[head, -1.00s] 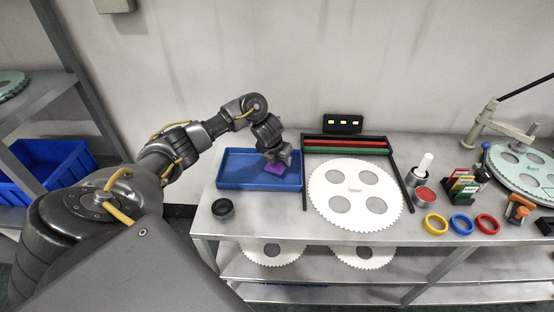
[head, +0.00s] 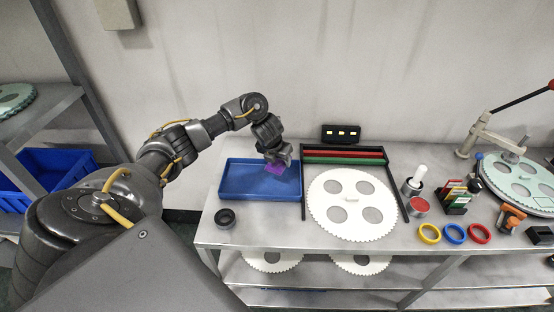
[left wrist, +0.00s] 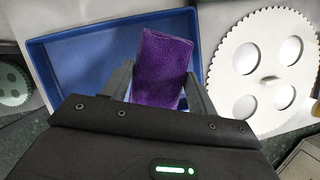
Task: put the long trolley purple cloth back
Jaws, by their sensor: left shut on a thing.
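The purple cloth (head: 276,169) is small and rectangular. My left gripper (head: 277,161) is shut on it, over the right part of the blue tray (head: 228,190). In the left wrist view the purple cloth (left wrist: 161,66) sits between the two fingers of my left gripper (left wrist: 160,85), with the blue tray (left wrist: 84,56) behind it. Whether the cloth touches the tray floor I cannot tell. The tray otherwise looks empty. My right gripper is not in view.
A large white toothed disc (head: 352,224) lies right of the tray inside a black frame (head: 304,208). A small black ring (head: 225,217) is in front of the tray. Coloured rings, a card rack (head: 458,196) and a lever press (head: 492,130) stand to the right.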

